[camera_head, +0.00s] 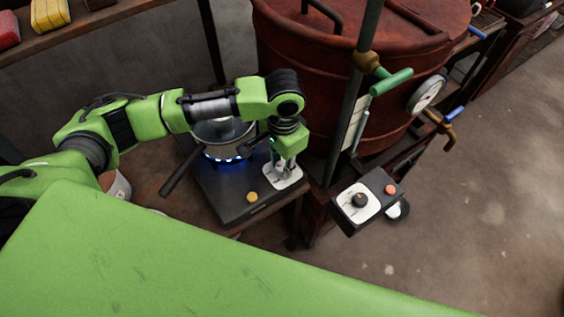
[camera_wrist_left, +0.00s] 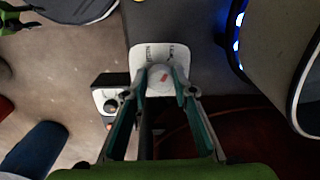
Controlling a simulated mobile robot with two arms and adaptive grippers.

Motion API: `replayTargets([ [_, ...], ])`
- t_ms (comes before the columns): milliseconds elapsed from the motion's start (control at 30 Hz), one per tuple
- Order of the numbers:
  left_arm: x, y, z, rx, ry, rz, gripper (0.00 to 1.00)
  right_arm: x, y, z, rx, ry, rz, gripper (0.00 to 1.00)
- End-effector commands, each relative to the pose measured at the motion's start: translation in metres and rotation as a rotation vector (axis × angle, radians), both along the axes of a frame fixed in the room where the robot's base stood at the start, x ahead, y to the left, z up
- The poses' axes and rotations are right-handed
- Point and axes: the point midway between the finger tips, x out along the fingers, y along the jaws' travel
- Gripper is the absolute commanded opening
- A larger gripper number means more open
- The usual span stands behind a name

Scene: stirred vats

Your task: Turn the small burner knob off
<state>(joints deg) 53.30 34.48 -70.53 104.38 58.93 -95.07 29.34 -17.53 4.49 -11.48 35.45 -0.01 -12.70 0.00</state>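The burner (camera_head: 222,190) is a dark hotplate box on a low stand, with blue flames lit under a metal pot. The small burner knob (camera_wrist_left: 163,80) is round and pale with a red mark. It sits on a white labelled plate (camera_wrist_left: 137,58), which also shows in the head view (camera_head: 294,182). My left gripper (camera_head: 280,172) points down over this plate. In the left wrist view its fingertips (camera_wrist_left: 163,84) lie on both sides of the knob with no clear gap, closed on it. In the head view the gripper hides the knob. My right gripper is not in view.
The pot (camera_head: 222,130) stands close beside my left arm, its dark handle (camera_head: 180,172) sticking out. A yellow button (camera_head: 252,196) is on the burner's front. A large rust-red vat (camera_head: 300,60) stands right behind. A control box (camera_head: 376,190) has a black knob and red button.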

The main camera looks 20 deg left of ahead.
Motion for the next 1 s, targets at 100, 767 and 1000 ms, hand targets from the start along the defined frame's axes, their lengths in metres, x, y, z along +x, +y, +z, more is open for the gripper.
replayTargets([
  [100,0.000,0.000,0.000,0.000,0.000,0.000,0.04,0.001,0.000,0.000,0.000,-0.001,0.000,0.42],
  [767,0.000,0.000,0.007,0.000,0.002,-0.279,0.04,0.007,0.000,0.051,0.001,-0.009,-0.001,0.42],
  [1000,0.000,0.001,0.006,-0.001,0.002,-0.505,0.04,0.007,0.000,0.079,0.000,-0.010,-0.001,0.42],
])
